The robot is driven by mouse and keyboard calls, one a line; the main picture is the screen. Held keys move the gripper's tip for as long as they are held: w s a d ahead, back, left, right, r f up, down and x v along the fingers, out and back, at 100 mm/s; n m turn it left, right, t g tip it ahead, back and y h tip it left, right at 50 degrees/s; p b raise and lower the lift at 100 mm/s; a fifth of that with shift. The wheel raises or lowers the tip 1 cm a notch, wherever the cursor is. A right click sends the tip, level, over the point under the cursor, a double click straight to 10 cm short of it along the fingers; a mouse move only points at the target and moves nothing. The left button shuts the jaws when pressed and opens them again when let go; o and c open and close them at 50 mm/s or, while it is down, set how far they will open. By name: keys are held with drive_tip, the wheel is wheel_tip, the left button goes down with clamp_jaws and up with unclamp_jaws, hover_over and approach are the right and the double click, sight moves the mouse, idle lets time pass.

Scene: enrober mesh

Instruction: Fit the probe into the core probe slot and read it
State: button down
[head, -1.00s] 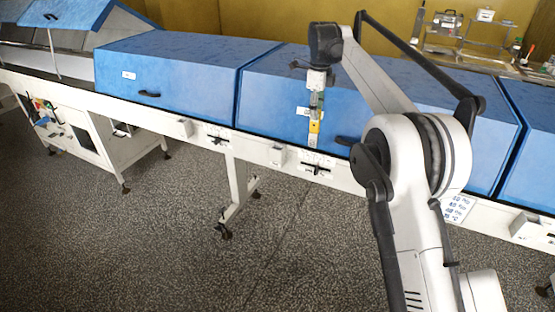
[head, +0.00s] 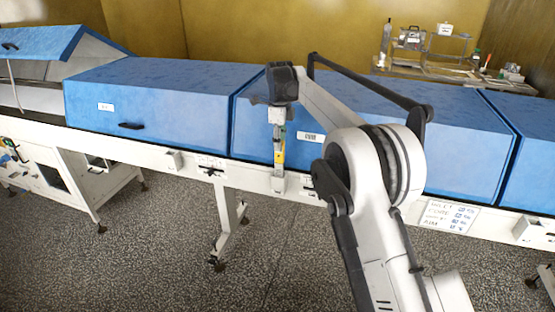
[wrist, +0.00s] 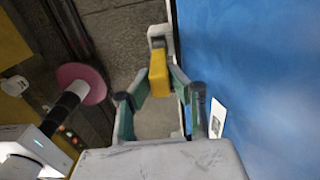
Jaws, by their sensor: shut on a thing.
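My gripper (head: 279,143) points down in front of the second blue hood and is shut on the yellow probe (head: 279,157). In the wrist view the probe (wrist: 158,75) sits between the two fingers, with a pale grey piece (wrist: 157,38) at its far end. In the head view the probe's lower end lines up with a small white box (head: 278,184) on the conveyor's white side rail. I cannot tell whether they touch or whether the probe is inside anything. No slot label beside it is readable.
Blue hoods (head: 160,100) stand close behind the gripper along the white rail. Another small white box (head: 173,159) is farther left. A sign with several lines (head: 450,215) hangs at right. A side table (head: 440,72) with items stands at the back. The floor in front is open.

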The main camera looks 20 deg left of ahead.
sight(279, 162)
drive_tip(key=shift+f, duration=2.5)
drive_tip(key=shift+f, duration=0.15)
drive_tip(key=c, duration=1.6)
unclamp_jaws()
wheel_tip(279, 162, up, 12)
drive_tip(key=shift+r, duration=0.15)
